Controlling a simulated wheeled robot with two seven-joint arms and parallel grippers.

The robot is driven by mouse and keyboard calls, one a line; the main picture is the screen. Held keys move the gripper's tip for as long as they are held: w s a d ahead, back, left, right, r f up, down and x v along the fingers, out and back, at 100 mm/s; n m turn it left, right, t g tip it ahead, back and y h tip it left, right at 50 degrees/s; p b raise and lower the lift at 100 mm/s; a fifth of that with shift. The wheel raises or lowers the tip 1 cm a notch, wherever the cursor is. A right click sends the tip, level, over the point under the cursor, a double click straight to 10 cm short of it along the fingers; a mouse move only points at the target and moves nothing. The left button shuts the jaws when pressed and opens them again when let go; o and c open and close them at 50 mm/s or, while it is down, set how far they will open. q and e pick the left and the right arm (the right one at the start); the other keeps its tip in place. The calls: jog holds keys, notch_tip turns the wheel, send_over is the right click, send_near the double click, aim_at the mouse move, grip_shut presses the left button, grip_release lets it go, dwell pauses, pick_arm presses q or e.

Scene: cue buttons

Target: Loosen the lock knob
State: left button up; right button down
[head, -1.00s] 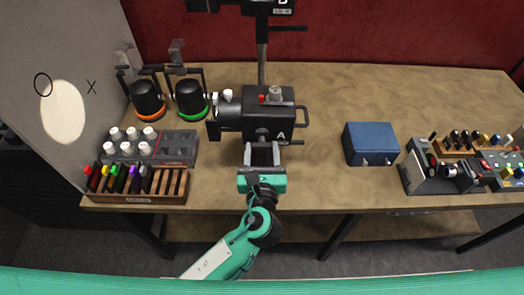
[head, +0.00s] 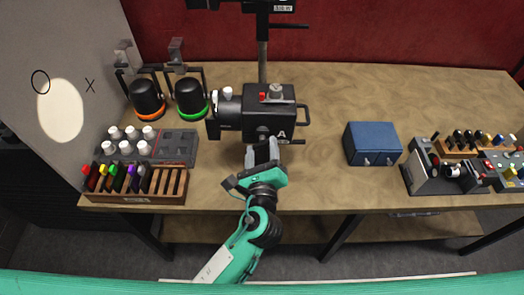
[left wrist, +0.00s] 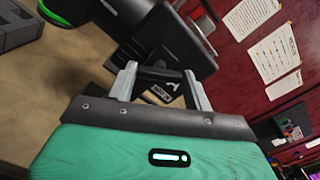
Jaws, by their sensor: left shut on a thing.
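The black lamp marked A (head: 268,115) stands at the table's middle on a vertical post. My left gripper (head: 262,152) is at its near lower side, tilted in the head view. In the left wrist view, my left gripper (left wrist: 160,76) is shut on a black bar-like lock knob (left wrist: 159,73) under the lamp body, one finger at each end. In the head view the gripped part is mostly hidden by the fingers and the lamp. My right gripper is not in view.
A tray of white knobs (head: 128,142) and a wooden rack (head: 140,198) are front left. A blue box (head: 372,143) and a control panel (head: 505,172) are at the right. Table between is clear.

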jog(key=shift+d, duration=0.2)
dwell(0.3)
pick_arm(q)
jog(key=o, duration=1)
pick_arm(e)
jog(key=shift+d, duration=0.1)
pick_arm(q)
jog(key=shift+s+f+b, duration=0.1)
jog(key=shift+s+b, duration=0.2)
jog(key=shift+s, duration=0.25)
jog(key=s+b, duration=0.4)
jog(key=s, duration=0.8)
jog(key=shift+s, duration=0.4)
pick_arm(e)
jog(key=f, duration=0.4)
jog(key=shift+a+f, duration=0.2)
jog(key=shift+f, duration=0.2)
